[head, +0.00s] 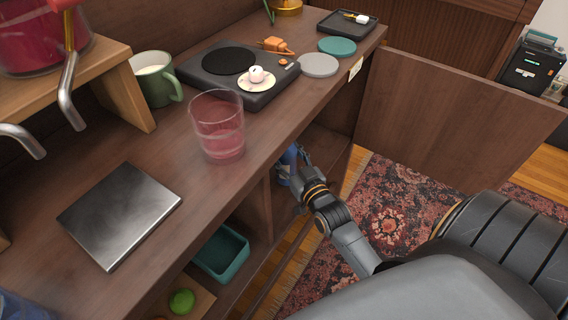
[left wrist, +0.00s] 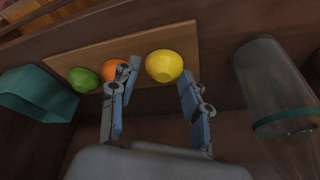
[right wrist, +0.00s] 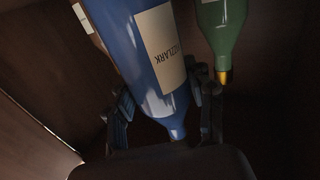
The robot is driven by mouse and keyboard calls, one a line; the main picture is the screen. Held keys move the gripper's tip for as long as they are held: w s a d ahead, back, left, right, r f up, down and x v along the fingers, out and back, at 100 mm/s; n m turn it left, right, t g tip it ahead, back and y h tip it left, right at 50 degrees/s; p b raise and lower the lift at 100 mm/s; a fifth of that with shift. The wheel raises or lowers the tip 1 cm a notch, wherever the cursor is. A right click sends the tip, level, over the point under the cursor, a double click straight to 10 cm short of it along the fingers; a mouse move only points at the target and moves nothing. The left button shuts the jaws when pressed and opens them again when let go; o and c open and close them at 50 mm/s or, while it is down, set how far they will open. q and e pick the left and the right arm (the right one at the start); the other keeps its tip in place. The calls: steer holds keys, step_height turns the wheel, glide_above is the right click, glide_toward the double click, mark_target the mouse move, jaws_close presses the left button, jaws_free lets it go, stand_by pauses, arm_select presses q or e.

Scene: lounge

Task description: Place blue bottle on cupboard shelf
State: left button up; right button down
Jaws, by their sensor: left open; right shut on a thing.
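The blue bottle (right wrist: 137,50), with a pale label, is between the fingers of my right gripper (right wrist: 165,108) in the right wrist view. Its neck points toward my wrist. In the head view the right gripper (head: 296,177) reaches under the countertop into the open cupboard (head: 315,150), with only a bit of the blue bottle (head: 287,160) showing. The shelf under the bottle is hidden, so I cannot tell whether they touch. My left gripper (left wrist: 155,95) is open and empty in the left wrist view, in front of fruit on a wooden board.
A green bottle (right wrist: 222,30) stands close beside the blue one. The open cupboard door (head: 450,115) extends right. A pink glass (head: 218,125) stands near the counter edge. Near my left gripper are a yellow fruit (left wrist: 164,66), teal container (left wrist: 35,92) and clear glass vessel (left wrist: 270,85).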

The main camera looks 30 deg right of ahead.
mark_target(286, 164)
arm_select(q)
steer(key=shift+w+d+r+t, duration=0.15)
steer(key=shift+w+t, duration=0.25)
steer(key=shift+w, duration=0.4)
arm_select(e)
steer(key=shift+w+f, duration=0.15)
steer(key=shift+f, duration=0.05)
arm_select(q)
steer(key=w+t, duration=0.1)
steer(key=w, duration=0.1)
steer(key=w+d+r+t+b, duration=0.1)
steer(key=w, duration=0.1)
steer(key=w+d+r+t+h, duration=0.1)
steer(key=w, duration=0.1)
steer(key=shift+w+d+r+t+b, duration=0.1)
steer(key=shift+w+r+t+b, duration=0.05)
steer(key=shift+w+t+b, duration=0.2)
arm_select(e)
step_height(286, 164, down, 4)
steer(key=shift+r, duration=0.25)
arm_select(q)
steer(key=shift+w+d+r, duration=0.1)
steer(key=shift+w+r, duration=0.15)
steer(key=shift+r, duration=0.05)
arm_select(e)
steer(key=shift+f, duration=0.1)
